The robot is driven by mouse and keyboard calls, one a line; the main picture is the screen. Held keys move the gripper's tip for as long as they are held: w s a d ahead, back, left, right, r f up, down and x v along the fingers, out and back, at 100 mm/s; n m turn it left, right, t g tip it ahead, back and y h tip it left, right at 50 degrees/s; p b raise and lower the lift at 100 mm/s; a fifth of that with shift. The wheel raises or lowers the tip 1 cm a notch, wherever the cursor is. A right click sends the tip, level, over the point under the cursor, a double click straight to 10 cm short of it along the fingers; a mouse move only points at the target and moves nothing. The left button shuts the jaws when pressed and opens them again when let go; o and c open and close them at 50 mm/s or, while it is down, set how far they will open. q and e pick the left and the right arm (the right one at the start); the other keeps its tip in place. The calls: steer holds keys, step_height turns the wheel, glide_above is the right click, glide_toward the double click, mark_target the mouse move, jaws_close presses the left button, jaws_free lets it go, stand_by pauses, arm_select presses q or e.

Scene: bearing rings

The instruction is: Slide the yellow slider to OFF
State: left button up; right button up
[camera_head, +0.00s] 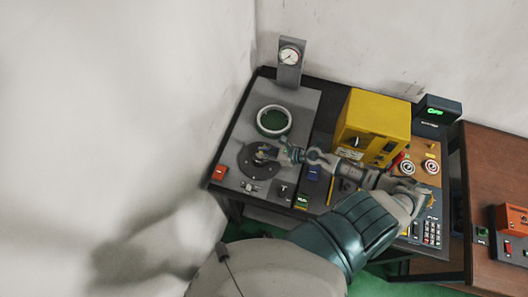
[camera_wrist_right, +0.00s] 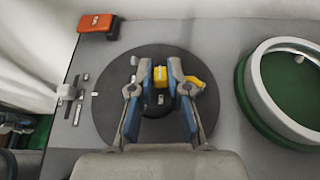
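My right gripper (camera_head: 266,154) reaches over a dark round disc (camera_head: 247,166) on the left grey panel. In the right wrist view its two blue-grey fingers (camera_wrist_right: 161,80) point down at the disc (camera_wrist_right: 108,104). A yellow piece (camera_wrist_right: 160,75), which looks like the yellow slider, fills the gap between the fingertips. More yellow shows just right of the right finger (camera_wrist_right: 201,78); whether both are one piece is hidden by that finger. I cannot tell whether the fingers press on it. No readable OFF mark shows near it. My left gripper is out of view.
A green-centred ring (camera_head: 273,121) stands behind the disc. A gauge (camera_head: 289,56) rises at the back. A red-orange block (camera_head: 219,172) sits at the panel's left edge, and small switches (camera_head: 250,186) lie in front of the disc.

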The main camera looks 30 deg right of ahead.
jaws_close()
steer(key=shift+s+a+r+p, duration=0.2)
steer(key=shift+s+a+p, duration=0.25)
steer(key=shift+a+p, duration=0.15)
steer(key=shift+s+a, duration=0.2)
steer(key=shift+s, duration=0.05)
steer(key=shift+f, duration=0.15)
steer(key=o, duration=0.8)
jaws_free()
steer(key=shift+c, duration=0.2)
steer(key=shift+a, duration=0.1)
steer(key=v, duration=1.2)
